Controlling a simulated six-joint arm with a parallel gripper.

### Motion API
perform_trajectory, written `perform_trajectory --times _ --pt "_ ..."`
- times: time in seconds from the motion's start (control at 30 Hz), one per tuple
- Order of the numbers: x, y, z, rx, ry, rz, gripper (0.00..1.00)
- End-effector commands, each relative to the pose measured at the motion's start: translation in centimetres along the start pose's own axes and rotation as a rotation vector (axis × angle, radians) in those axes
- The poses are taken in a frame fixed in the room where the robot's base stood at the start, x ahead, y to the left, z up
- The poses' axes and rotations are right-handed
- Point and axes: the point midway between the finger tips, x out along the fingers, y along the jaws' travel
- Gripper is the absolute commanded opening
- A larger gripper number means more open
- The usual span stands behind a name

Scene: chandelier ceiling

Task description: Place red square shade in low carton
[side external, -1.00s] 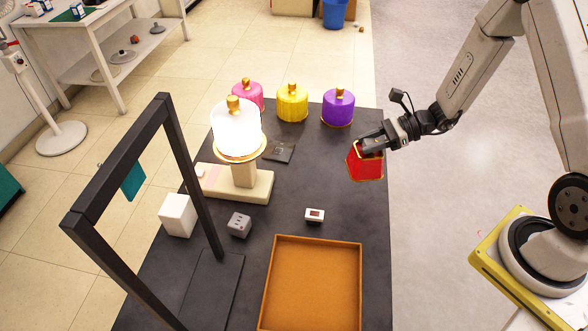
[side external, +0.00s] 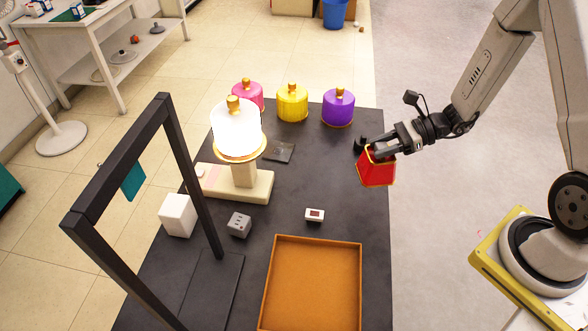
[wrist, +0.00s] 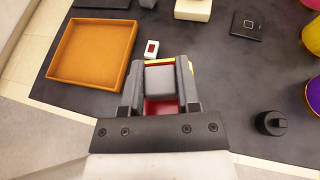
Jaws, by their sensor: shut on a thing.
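The red square shade (side external: 376,172) has gold edges and hangs in my gripper (side external: 378,151) over the right edge of the dark table. In the wrist view the red shade (wrist: 160,106) shows between the fingers of my gripper (wrist: 160,88), partly hidden by a grey block-like part. The gripper is shut on the shade. The low carton (side external: 312,285) is an orange, open, shallow box at the table's front, and it looks empty. It also shows at the upper left of the wrist view (wrist: 97,52). The shade is apart from the carton, behind and right of it.
A lit white shade (side external: 237,130) stands on a cream base. Pink (side external: 247,95), yellow (side external: 292,103) and purple (side external: 338,107) shades stand at the back. A black frame (side external: 168,110) rises at left. A small white device (side external: 315,215) sits just behind the carton.

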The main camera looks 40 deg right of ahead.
Motion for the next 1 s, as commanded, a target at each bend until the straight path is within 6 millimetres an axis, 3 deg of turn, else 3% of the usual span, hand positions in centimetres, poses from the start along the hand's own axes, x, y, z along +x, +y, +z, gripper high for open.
perform_trajectory --times 0.27,0.47,0.67,1.0 --pt "0.7 0.3 0.2 -0.009 0.000 0.022 0.00" --pt "2.9 1.6 0.7 -0.039 0.000 0.093 0.00" --pt "6.2 4.0 1.4 -0.087 0.001 0.213 0.00" --pt "11.9 9.6 2.6 -0.184 0.001 0.443 0.00"
